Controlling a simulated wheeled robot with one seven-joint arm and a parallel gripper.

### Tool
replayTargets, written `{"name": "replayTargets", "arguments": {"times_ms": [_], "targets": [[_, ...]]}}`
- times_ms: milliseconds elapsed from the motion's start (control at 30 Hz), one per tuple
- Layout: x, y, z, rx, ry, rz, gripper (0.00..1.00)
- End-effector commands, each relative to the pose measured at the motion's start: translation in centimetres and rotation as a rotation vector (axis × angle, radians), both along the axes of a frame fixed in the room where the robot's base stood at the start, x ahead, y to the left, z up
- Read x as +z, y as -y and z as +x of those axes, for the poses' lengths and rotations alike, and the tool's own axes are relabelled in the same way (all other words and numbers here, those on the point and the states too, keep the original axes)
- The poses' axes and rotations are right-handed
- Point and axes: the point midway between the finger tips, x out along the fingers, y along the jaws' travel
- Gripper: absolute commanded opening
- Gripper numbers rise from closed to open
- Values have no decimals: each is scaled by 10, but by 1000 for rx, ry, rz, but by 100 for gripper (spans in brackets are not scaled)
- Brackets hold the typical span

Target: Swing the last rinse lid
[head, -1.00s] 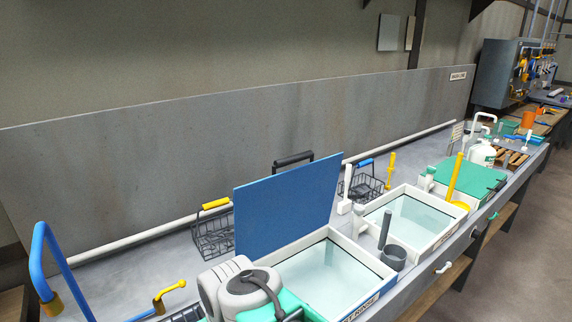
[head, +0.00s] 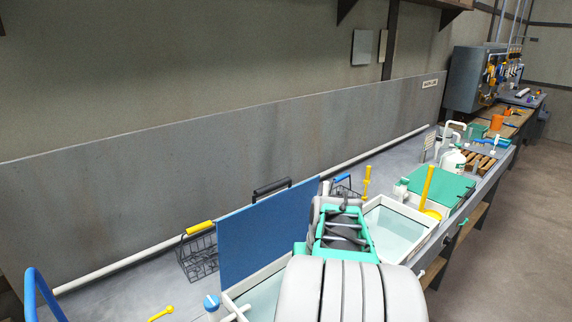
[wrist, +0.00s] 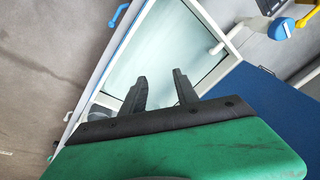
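The blue lid (head: 262,235) stands upright at the back of a white-rimmed rinse tank (head: 238,290); my arm covers much of the tank and its label. In the wrist view the blue lid (wrist: 262,105) fills the right side and clear water (wrist: 165,45) shows inside the tank's white rim. My gripper (wrist: 160,85) is open and empty, its two dark fingers apart over the tank opening. It touches nothing that I can see. In the head view its fingertips are hidden behind my arm.
A wire basket (head: 198,255) stands left of the blue lid. A blue-knobbed tap (head: 212,303) is at the tank's left. The aisle floor at right is clear.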

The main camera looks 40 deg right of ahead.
Motion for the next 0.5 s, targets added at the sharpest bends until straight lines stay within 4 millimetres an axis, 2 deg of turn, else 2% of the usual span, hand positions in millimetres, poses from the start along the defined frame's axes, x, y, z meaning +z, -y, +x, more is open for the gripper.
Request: {"name": "replayTargets", "arguments": {"times_ms": [33,100,167,200,267,300,400,467,500], "targets": [[25,36,13,42,52,-20,36],[56,73,39,207,137,-87,36],[84,91,67,409,204,-172,36],[105,94,88,570,245,-244,36],[142,94,113,810,293,-369,36],[167,91,124,962,314,-458,36],[220,75,143,1356,331,-685,36],[232,63,147,1559,325,-784,36],[231,56,147,1674,320,-826,36]]}}
